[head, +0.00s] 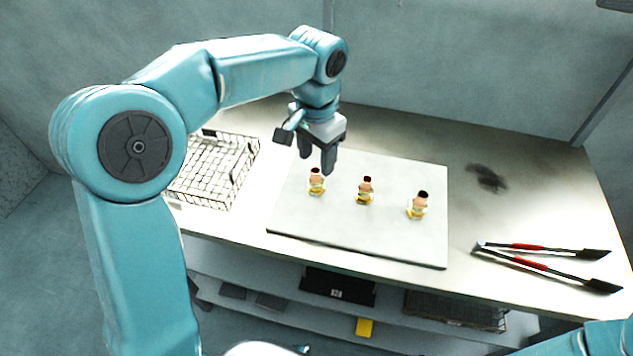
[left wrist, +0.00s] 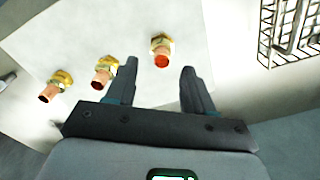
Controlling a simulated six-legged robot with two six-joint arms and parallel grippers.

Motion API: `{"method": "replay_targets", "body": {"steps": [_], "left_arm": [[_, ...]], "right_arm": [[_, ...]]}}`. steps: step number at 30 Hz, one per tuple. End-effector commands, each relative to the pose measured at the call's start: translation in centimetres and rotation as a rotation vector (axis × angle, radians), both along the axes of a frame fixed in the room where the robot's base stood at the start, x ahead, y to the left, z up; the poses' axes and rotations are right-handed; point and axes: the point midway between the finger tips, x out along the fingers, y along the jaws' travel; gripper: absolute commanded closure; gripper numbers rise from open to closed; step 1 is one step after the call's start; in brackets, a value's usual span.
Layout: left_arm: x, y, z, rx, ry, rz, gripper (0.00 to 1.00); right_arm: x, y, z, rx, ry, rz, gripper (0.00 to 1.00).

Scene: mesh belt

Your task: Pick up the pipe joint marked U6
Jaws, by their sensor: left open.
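Three pipe joints of brass and copper stand apart in a row on a pale board (head: 400,245): a left one (head: 316,182), a middle one (head: 365,191) and a right one (head: 418,206). No marking is legible, so I cannot tell which is U6. My left gripper (head: 317,160) is open and empty, just above and behind the left joint. In the left wrist view, that joint (left wrist: 161,48) shows between and beyond the fingertips (left wrist: 159,68). The middle joint (left wrist: 105,72) and the right joint (left wrist: 55,86) lie to their left. My right gripper is out of view.
A wire basket (head: 238,172) stands left of the board. A lower shelf holds a dark bin (head: 338,287) and a yellow item (head: 364,327).

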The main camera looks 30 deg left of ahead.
Motion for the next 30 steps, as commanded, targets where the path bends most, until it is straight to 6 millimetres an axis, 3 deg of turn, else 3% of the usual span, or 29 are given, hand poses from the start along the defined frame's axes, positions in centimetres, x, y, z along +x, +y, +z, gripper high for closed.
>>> {"method": "replay_targets", "body": {"steps": [9,17,18,23,30], "left_arm": [[0.1,0.1,-4.6,0.0,0.004,0.0,0.47],[0.3,0.1,-5.0,0.0,0.001,0.0,0.47],[0.3,0.1,-5.0,0.0,0.001,0.0,0.51],[0.3,0.1,-5.0,0.0,0.001,0.0,1.0],[0.3,0.1,-5.0,0.0,0.0,0.0,1.0]], "right_arm": [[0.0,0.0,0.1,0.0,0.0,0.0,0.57],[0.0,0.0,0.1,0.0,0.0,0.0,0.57],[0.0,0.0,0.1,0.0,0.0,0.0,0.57],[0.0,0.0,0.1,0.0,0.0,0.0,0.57],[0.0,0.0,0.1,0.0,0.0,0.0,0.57]]}}
